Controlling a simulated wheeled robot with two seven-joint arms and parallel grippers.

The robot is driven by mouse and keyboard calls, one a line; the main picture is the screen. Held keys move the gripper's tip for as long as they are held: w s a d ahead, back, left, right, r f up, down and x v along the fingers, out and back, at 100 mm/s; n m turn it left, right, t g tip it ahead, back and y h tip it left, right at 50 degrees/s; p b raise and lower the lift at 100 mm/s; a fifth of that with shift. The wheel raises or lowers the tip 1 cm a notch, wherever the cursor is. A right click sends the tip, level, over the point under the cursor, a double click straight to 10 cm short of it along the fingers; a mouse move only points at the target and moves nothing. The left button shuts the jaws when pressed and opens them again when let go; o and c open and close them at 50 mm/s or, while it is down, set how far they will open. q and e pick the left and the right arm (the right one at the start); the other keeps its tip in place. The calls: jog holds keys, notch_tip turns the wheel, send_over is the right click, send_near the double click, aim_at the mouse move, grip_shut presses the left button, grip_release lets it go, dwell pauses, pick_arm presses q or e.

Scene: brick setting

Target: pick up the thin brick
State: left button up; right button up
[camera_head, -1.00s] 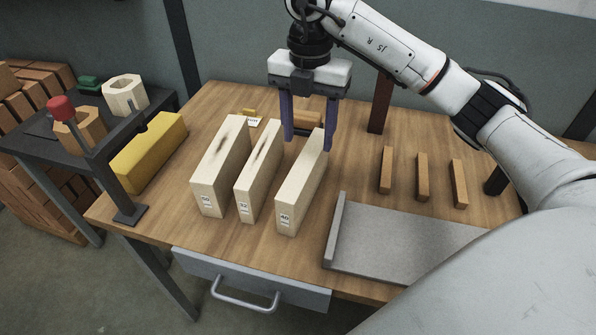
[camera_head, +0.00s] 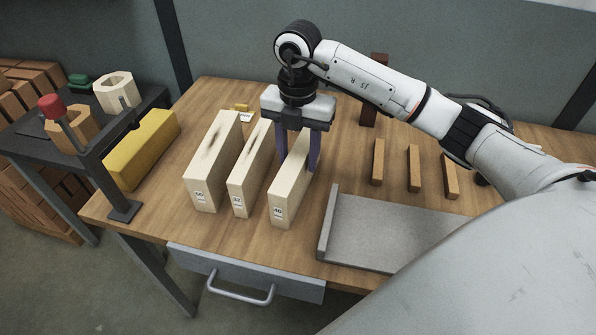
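Three pale bricks with number labels stand on edge on the wooden table. The middle brick, labelled 32 (camera_head: 239,196), looks the thinnest. The brick labelled 50 (camera_head: 203,187) on the left is the thickest, and the brick labelled 40 (camera_head: 282,207) is on the right. My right gripper (camera_head: 298,164) points down over the brick labelled 40, one finger on each side of it. The left finger is in the gap beside the brick labelled 32. The fingers look spread apart; whether they touch the brick is unclear. My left gripper is not in view.
A grey tray (camera_head: 393,225) with a raised left edge lies right of the bricks. Several small brown blocks (camera_head: 413,168) stand behind it. A yellow block (camera_head: 141,150) is at the left, beside a dark side stand (camera_head: 92,140). A drawer (camera_head: 245,272) is below.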

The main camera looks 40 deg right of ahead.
grip_shut()
jog(key=shift+r, duration=0.1)
dwell(1.1)
